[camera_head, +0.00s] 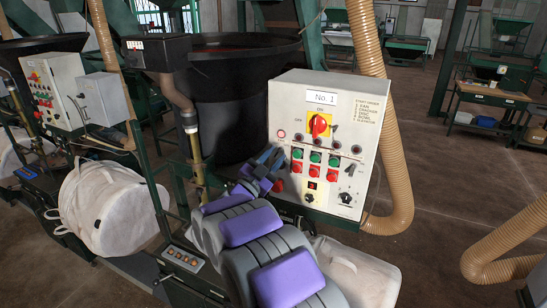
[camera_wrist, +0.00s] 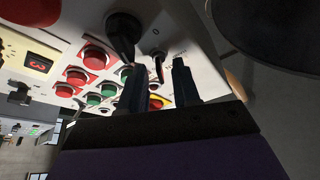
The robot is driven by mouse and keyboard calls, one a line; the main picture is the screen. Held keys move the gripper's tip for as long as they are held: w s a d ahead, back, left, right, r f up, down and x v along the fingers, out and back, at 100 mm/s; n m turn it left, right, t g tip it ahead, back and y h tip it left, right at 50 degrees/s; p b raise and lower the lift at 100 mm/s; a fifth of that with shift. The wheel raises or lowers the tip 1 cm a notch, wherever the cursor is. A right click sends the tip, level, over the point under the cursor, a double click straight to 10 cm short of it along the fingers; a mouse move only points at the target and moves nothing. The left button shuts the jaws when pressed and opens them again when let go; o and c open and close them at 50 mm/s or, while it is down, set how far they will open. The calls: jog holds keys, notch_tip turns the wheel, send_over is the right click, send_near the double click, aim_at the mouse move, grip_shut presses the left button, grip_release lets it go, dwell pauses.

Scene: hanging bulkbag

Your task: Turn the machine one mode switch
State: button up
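The machine one control panel (camera_head: 288,92), a pale box labelled "No. 1", stands upright right of centre. My gripper (camera_head: 268,165) is at its left side, in front of the panel, and hides part of it. In the wrist view my gripper (camera_wrist: 157,72) is open, with two dark fingers apart. A small dark switch (camera_wrist: 157,65) in a light ring shows between the fingertips; contact cannot be told. A larger black knob (camera_wrist: 122,35) is just left of the fingers. No mode label is readable. A red rotary handle (camera_head: 320,125) on yellow sits higher up.
Red buttons (camera_wrist: 95,55) and green buttons (camera_wrist: 93,98) lie close to the fingers. A big red button (camera_head: 278,185) is at the panel's lower left. A ribbed hose (camera_head: 397,190) runs along the right side. A black hopper (camera_head: 225,110) stands behind, left.

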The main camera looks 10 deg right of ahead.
jog(key=shift+w+r, duration=0.1)
grip_shut()
dwell(0.3)
